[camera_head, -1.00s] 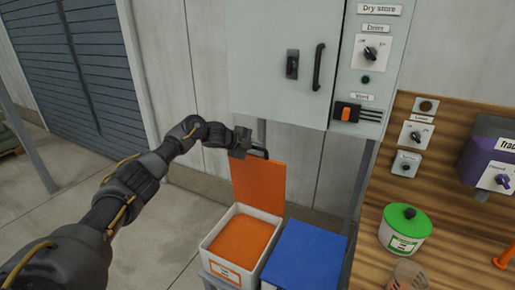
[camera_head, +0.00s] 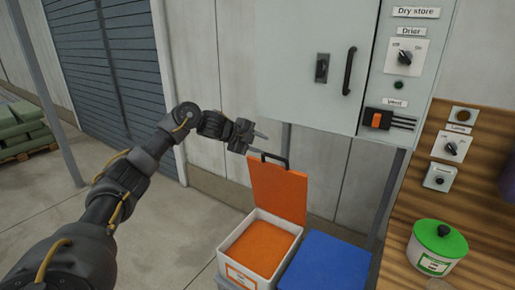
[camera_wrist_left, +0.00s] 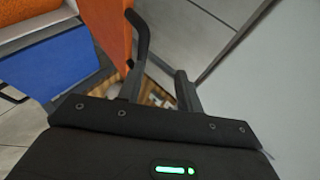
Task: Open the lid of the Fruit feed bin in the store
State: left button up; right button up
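The bin with the orange lid (camera_head: 280,190) stands open; its label is too small to read. The lid is raised at the back, leaning near upright. The white bin (camera_head: 243,272) shows orange contents (camera_head: 262,247). A black handle (camera_head: 276,157) sits at the lid's top edge. My left gripper (camera_head: 259,142) is just above and left of this handle, fingers apart and empty. In the left wrist view, the orange lid (camera_wrist_left: 108,28) and its black handle (camera_wrist_left: 144,38) lie beside and beyond the open fingers (camera_wrist_left: 160,82). My right gripper is not in view.
A blue-lidded bin (camera_head: 325,262) stands right of the open one. The grey dry store cabinet (camera_head: 310,95) hangs above and behind. A green-lidded tub (camera_head: 438,245) is on the wooden counter (camera_head: 410,205) at right.

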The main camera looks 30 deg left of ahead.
pick_arm(q)
jog(key=shift+s, duration=0.2)
jog(key=shift+r, duration=0.1)
dwell(0.4)
